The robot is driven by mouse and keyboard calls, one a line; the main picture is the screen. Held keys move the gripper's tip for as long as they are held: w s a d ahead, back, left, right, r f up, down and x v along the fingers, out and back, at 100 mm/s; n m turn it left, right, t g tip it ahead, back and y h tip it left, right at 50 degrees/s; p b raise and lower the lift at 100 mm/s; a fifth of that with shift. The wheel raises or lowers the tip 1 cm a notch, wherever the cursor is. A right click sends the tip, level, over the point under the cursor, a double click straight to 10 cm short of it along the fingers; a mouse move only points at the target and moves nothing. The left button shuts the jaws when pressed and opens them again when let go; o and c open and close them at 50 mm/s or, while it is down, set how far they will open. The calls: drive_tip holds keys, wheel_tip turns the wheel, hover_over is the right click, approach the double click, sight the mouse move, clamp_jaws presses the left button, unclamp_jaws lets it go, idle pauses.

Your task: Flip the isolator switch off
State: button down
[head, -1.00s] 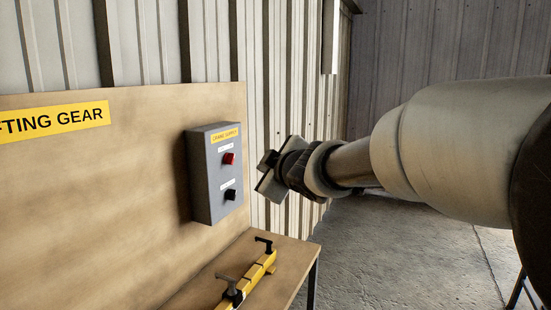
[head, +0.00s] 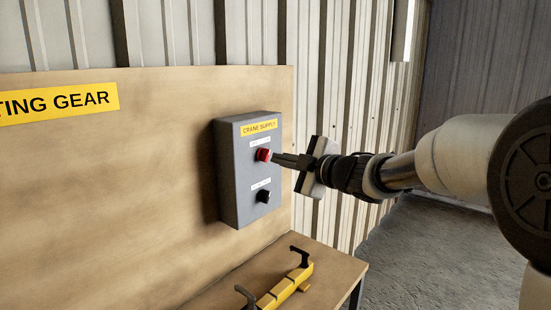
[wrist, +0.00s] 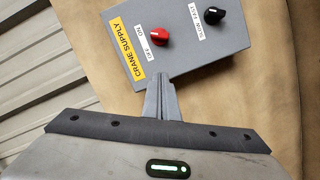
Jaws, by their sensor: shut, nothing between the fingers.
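The grey crane supply box (head: 232,190) is fixed to the wooden board and carries a yellow label. Its red knob (head: 263,155), the likely isolator switch, sits above a black knob (head: 263,197). The red knob also shows in the wrist view (wrist: 159,37), beside a small white label with OFF and ON wording. A pale mark shows on the knob, but its exact setting is hard to tell. My gripper (head: 275,157) is shut and empty, its fingertips close to the red knob's right side. In the wrist view the fingertips (wrist: 160,78) appear just below the knob; contact cannot be told.
A yellow bar with black handles (head: 285,288) lies on the wooden bench (head: 335,262) below the box. The board (head: 130,180) stands behind, with a lifting gear sign (head: 60,103). Corrugated wall panels rise behind. Open floor (head: 425,260) lies to the right.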

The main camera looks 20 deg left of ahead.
sight(265, 155)
drive_tip(key=shift+s, duration=0.15)
drive_tip(key=shift+a, duration=0.1)
drive_tip(key=shift+w+a+f+p, duration=0.25)
drive_tip(key=shift+w+a+f, duration=0.3)
drive_tip(key=shift+w+a, duration=0.75)
drive_tip(key=shift+w+a+f+p, duration=0.4)
drive_tip(key=shift+w+a, duration=0.55)
drive_tip(key=shift+w, duration=0.75)
drive_tip(key=shift+w+a+f+p, duration=0.15)
drive_tip(key=shift+w+a+f, duration=0.5)
drive_tip(key=shift+w+a, duration=0.65)
drive_tip(key=shift+w+d, duration=0.2)
drive_tip(key=shift+f+n+t+b, duration=0.4)
drive_tip(key=shift+n+b, duration=0.7)
drive_tip(key=shift+b, duration=1.65)
